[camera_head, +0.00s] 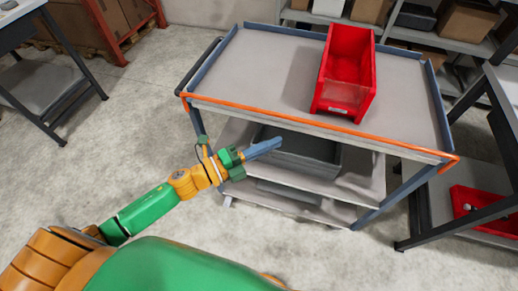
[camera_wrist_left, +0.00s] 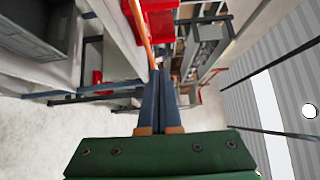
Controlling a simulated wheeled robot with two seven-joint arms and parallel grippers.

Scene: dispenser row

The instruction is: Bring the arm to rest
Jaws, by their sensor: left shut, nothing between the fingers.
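My left arm comes in from the lower left in the head view. Its gripper (camera_head: 264,148) is shut and empty, in front of the cart's near side and below the orange front edge. In the left wrist view the two dark fingers of the left gripper (camera_wrist_left: 159,85) lie together with nothing between them. My right gripper is in neither view.
A cart (camera_head: 270,70) with a grey top stands ahead, carrying a red bin (camera_head: 348,65). A dark grey tray (camera_head: 300,150) sits on its lower shelf. Tables stand at left (camera_head: 40,85) and right (camera_head: 500,95). The floor (camera_head: 130,130) left of the cart is clear.

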